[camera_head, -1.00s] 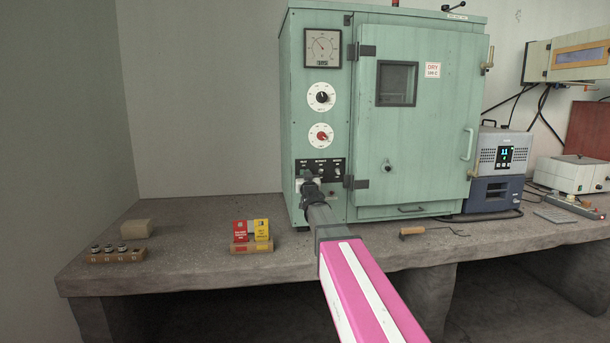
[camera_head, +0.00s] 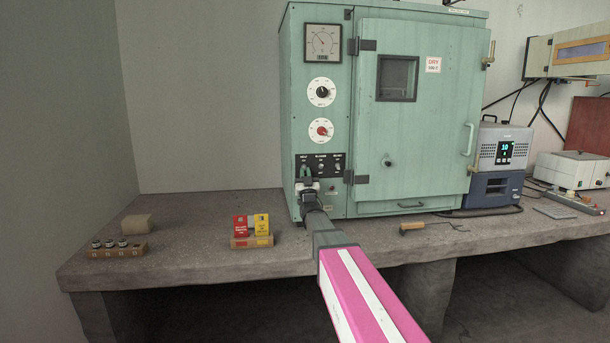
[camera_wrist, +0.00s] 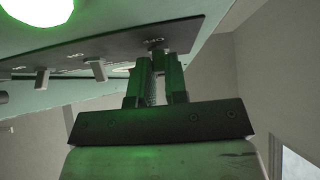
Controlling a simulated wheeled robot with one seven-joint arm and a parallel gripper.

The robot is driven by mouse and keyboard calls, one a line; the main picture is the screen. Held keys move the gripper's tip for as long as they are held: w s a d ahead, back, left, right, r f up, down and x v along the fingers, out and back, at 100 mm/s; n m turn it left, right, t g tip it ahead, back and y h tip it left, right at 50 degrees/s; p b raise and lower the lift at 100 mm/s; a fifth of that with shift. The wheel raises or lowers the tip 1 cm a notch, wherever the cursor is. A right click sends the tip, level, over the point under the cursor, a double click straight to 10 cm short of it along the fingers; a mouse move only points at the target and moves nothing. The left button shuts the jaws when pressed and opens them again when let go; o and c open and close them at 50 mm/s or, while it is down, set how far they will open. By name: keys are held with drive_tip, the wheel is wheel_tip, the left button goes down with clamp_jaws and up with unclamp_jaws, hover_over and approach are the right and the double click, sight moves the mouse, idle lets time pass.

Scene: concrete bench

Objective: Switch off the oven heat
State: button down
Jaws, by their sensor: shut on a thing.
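The green oven (camera_head: 424,130) stands on the bench. Its black switch panel (camera_head: 333,160) is low on the left front and carries a row of small switches. My gripper (camera_head: 305,172) is at the left end of this panel and hides the switch there in the head view. In the wrist view, the fingers (camera_wrist: 156,68) are shut on the end switch (camera_wrist: 157,47), close to the panel (camera_wrist: 115,45). The fingers cover most of that switch, so its position is unclear. Two other switches (camera_wrist: 97,69) stand free beside it.
Two dials (camera_head: 321,131) and a gauge (camera_head: 322,43) sit above the panel. A red and yellow card holder (camera_head: 252,242) and a rack of small vials (camera_head: 117,251) are on the bench to the left. A hooked tool (camera_head: 412,227) lies in front of the oven.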

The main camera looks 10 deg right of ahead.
drive_tip(key=c, duration=1.1)
unclamp_jaws()
drive_tip(key=shift+c, duration=0.2)
drive_tip(key=v, duration=1)
drive_tip(key=shift+s+f, duration=0.25)
drive_tip(key=shift+s, duration=0.1)
